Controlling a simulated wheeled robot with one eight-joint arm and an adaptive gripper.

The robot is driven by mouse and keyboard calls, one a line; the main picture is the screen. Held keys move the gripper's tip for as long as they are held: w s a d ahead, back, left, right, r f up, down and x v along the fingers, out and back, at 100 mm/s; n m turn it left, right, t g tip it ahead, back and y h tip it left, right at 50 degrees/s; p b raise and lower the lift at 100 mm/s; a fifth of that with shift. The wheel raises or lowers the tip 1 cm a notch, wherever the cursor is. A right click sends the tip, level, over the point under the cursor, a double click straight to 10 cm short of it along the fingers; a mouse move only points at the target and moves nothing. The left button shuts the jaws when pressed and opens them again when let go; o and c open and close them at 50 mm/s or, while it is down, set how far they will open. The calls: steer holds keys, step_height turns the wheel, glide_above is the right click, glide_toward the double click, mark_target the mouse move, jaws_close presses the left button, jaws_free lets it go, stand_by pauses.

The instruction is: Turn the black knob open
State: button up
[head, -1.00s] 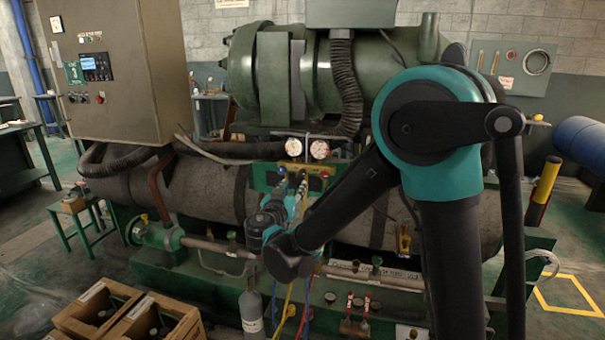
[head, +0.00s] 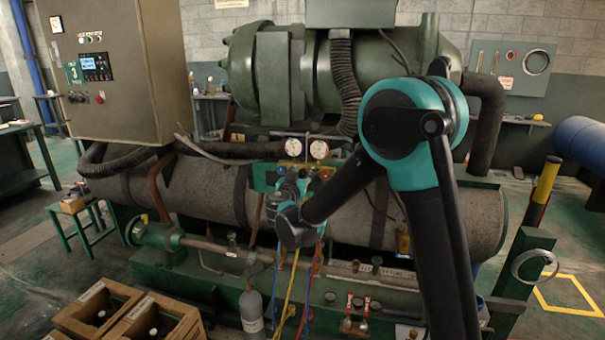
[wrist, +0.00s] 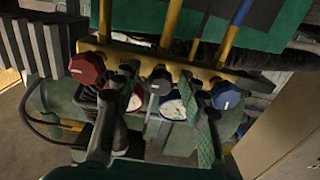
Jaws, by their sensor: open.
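The black knob (wrist: 160,82) sits in the middle of a brass manifold bar (wrist: 140,58) in the wrist view, with its face toward the camera. A red knob (wrist: 87,67) is to its left and a blue knob (wrist: 225,96) to its right. My gripper (wrist: 157,98) is open, its two dark fingers spread on either side of the black knob. I cannot tell whether either finger touches it. In the head view my wrist (head: 290,205) is in front of the manifold and hides the black knob and most of the gripper.
Two gauges, one in the head view (head: 293,147) and its neighbour (head: 319,149), stand above the manifold. Yellow, blue and red hoses hang below my wrist. A grey cylinder (head: 251,311) and wooden crates (head: 95,312) stand in front of the green machine.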

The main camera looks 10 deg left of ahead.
steer(key=shift+c, duration=0.6)
jaws_close()
steer(key=shift+n, duration=0.4)
steer(key=n, duration=0.3)
steer(key=shift+n, duration=0.4)
steer(key=n, duration=0.5)
steer(key=shift+a+n, duration=0.1)
steer(key=shift+n, duration=0.2)
steer(key=n, duration=0.5)
steer(key=shift+f, duration=0.1)
steer(key=shift+n, duration=2.4)
